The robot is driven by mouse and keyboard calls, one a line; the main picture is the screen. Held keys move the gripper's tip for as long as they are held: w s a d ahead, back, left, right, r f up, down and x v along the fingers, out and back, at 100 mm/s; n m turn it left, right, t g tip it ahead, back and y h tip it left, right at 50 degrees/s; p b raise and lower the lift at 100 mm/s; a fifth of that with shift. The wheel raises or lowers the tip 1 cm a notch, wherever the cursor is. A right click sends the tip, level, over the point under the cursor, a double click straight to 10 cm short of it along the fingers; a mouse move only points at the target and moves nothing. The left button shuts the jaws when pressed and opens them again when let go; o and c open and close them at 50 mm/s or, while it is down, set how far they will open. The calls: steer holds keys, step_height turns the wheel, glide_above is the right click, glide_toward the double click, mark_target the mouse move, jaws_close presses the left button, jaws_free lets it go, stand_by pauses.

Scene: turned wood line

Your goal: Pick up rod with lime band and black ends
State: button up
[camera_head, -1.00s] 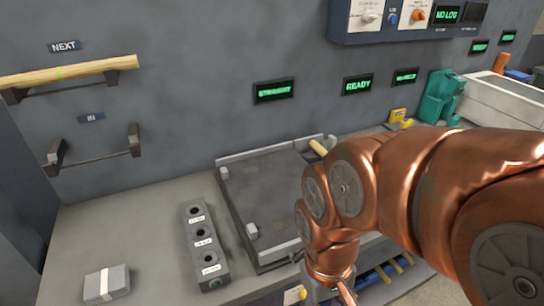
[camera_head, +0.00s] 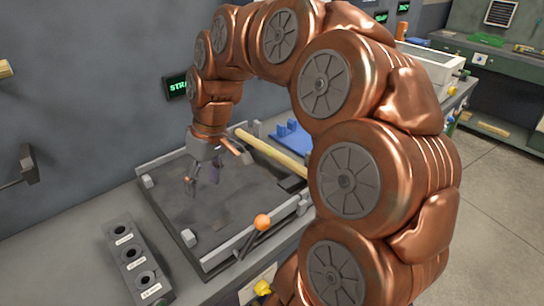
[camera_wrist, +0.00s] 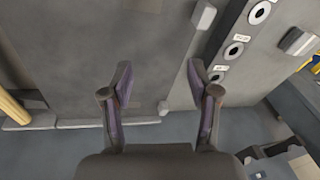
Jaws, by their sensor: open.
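No rod with both a lime band and black ends can be made out now. A plain pale wooden rod (camera_head: 270,153) lies along the right side of the dark tray (camera_head: 185,215). Its far end lies near the back wall, and my arm hides its near end. Part of a pale rod (camera_wrist: 12,108) shows at the left edge of the wrist view. The end of another rod (camera_head: 5,68) shows on the wall at the left edge of the head view. My gripper (camera_head: 202,182) is open and empty, above the tray; its spread fingers also show in the wrist view (camera_wrist: 160,68).
A grey block with three labelled holes (camera_head: 130,255) stands left of the tray. An orange-knobbed lever (camera_head: 262,222) stands at the tray's front right. A blue piece (camera_head: 292,135) lies behind the pale rod. A wall bracket (camera_head: 28,165) juts out at left.

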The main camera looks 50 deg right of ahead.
steer(key=w+d+t, duration=0.1)
steer(key=w+d, duration=0.3)
steer(key=d, duration=0.4)
steer(key=m+t+b, duration=0.2)
glide_toward(273, 149)
steer(key=shift+w+a+f+h, duration=0.1)
steer(key=shift+a+f+h, duration=0.15)
steer(key=shift+f, duration=0.35)
steer(key=shift+w+a+f+h, duration=0.15)
steer(key=shift+a+f, duration=0.1)
steer(key=shift+f, duration=0.35)
steer(key=shift+p+x, duration=0.85)
steer(key=shift+x, duration=2.95)
steer(key=shift+w+r, duration=0.1)
steer(key=shift+w, duration=0.1)
jaws_close()
